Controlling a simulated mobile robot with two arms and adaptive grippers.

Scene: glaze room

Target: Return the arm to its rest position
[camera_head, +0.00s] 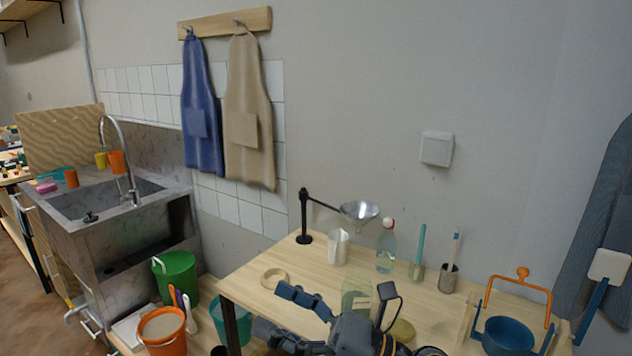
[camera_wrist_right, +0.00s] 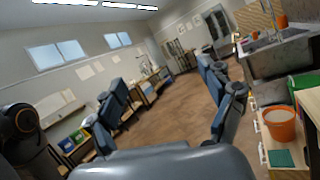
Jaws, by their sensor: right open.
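My right gripper (camera_head: 268,310) is open above the front edge of the wooden table (camera_head: 255,262), its two dark blue fingers apart and pointing left. In the right wrist view the same fingers (camera_wrist_right: 160,78) stand wide apart with nothing between them; behind them are the floor and the far part of the room. The right wrist hides part of the table's front. My left gripper is in neither view.
Left stand an orange bucket (camera_head: 163,332), green bin (camera_head: 176,277) and sink (camera_head: 100,203).

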